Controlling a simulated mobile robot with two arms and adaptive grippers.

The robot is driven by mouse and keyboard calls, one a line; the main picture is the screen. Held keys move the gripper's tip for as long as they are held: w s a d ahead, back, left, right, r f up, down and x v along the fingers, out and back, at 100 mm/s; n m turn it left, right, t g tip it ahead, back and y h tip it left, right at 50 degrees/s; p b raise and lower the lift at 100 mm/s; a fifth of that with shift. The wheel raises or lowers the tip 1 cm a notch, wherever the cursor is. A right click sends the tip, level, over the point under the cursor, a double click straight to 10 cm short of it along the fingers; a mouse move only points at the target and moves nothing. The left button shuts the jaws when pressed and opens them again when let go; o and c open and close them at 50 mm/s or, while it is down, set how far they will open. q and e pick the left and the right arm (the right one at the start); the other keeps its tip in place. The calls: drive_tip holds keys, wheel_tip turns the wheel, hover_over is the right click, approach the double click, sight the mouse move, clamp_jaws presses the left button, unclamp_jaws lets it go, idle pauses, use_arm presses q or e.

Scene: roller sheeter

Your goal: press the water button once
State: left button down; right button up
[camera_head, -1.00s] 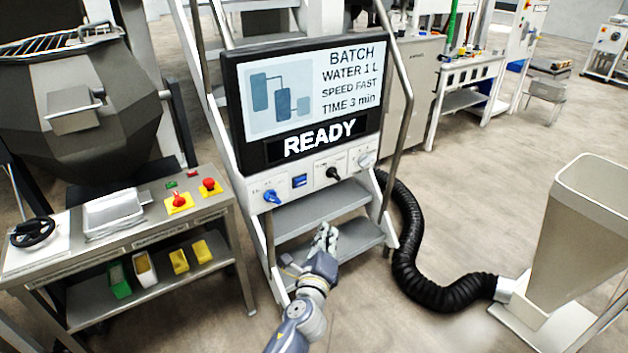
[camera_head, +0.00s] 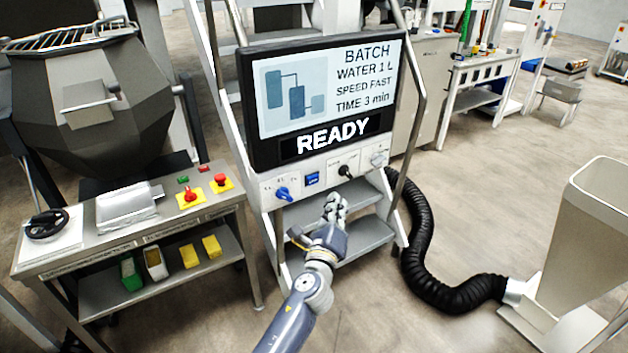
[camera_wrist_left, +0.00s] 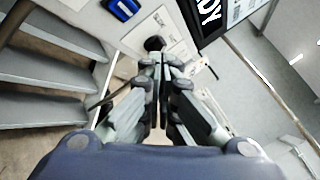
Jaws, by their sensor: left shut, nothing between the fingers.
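The control panel (camera_head: 265,195) sits under a screen (camera_head: 322,92) that reads BATCH, WATER 1 L, SPEED FAST, TIME 3 min and READY. A blue square button (camera_head: 312,179) is on the panel between a blue knob (camera_head: 283,194) and a black knob (camera_head: 345,171). The blue button also shows at the top of the left wrist view (camera_wrist_left: 123,8), with the black knob (camera_wrist_left: 154,44) just beyond the fingertips. My left gripper (camera_head: 335,200) is shut and empty, below and in front of the panel. Whether it touches anything is not clear. My right gripper is not in view.
Metal steps (camera_head: 355,240) stand behind and below my left gripper. A side table (camera_head: 130,235) with red buttons is at left. A black hose (camera_head: 425,270) runs along the floor to a hopper (camera_head: 590,235) at right.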

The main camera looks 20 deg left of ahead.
sight(313, 180)
use_arm(q)
drive_tip(key=w+a, duration=0.3)
drive_tip(key=a, duration=0.1)
drive_tip(key=shift+w+a, duration=0.3)
drive_tip(key=shift+w, duration=0.05)
drive_tip(key=shift+w+a, duration=0.1)
drive_tip(key=shift+a, duration=0.05)
idle(1.2)
drive_tip(key=shift+w+a, duration=0.15)
drive_tip(key=shift+a, duration=0.05)
drive_tip(key=shift+w+a, duration=0.3)
drive_tip(key=shift+a, duration=0.1)
idle(1.0)
drive_tip(key=shift+d, duration=0.1)
drive_tip(key=shift+s+d, duration=0.6)
drive_tip(key=shift+d, duration=0.1)
